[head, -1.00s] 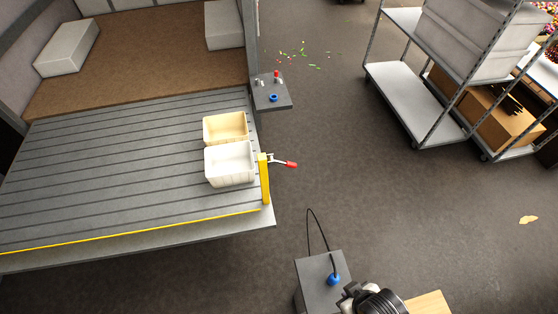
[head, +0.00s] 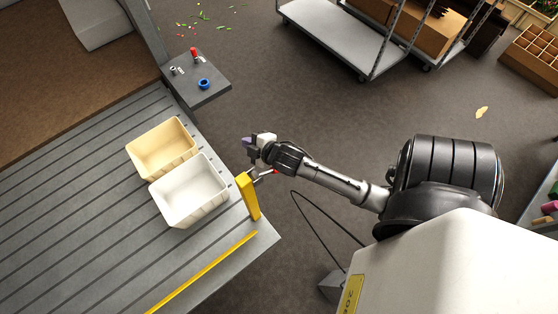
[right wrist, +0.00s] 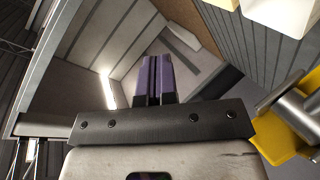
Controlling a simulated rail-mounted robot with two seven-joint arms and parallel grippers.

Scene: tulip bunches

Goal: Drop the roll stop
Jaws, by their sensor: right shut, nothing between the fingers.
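The yellow roll stop strip (head: 203,272) lies along the platform's front edge. At the platform corner stands a yellow upright bracket (head: 248,196) with a grey lever (head: 262,176). The lever's red grip (head: 276,171) is mostly hidden by my right wrist. My right gripper (head: 248,143) is just beyond the lever, with its purple fingers closed together and empty. In the right wrist view the shut fingers (right wrist: 154,78) point ahead, and the yellow bracket (right wrist: 282,143) and grey lever (right wrist: 288,106) are close at the right. My left gripper is not in view.
A cream bin (head: 162,148) and a white bin (head: 190,190) stand on the slatted platform (head: 75,205). A grey control box (head: 200,86) with a red knob and blue ring is beyond the gripper. A shelf cart (head: 335,38) stands at the back. The floor between is clear.

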